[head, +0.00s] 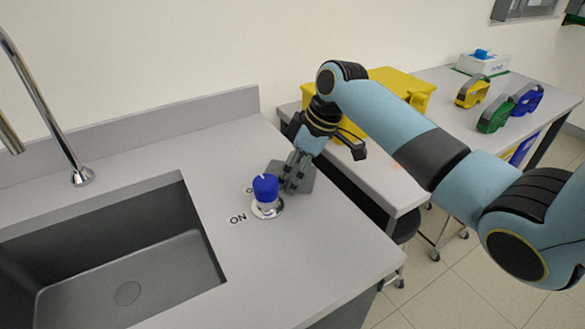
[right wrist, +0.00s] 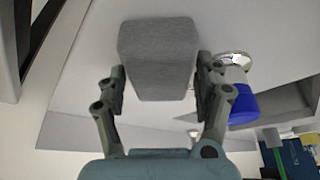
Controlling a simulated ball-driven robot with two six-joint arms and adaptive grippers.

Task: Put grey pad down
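The grey pad (right wrist: 157,60) is a block with a rough, fabric-like surface. In the right wrist view it sits between the two fingers of my right gripper (right wrist: 160,80), with a finger against each side. In the head view, my right gripper (head: 291,180) points down at the sink counter, just right of the blue knob. The pad (head: 308,178) shows there partly behind the fingers, at or just above the counter; I cannot tell whether it touches. My left gripper is not in view.
The blue knob (head: 265,187) on a metal base stands close beside my right gripper, with an ON label (head: 238,217) near it. A sink (head: 120,285) lies left. A side table holds a yellow bin (head: 392,84) and several tape dispensers (head: 494,114). The front right counter (head: 330,250) is clear.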

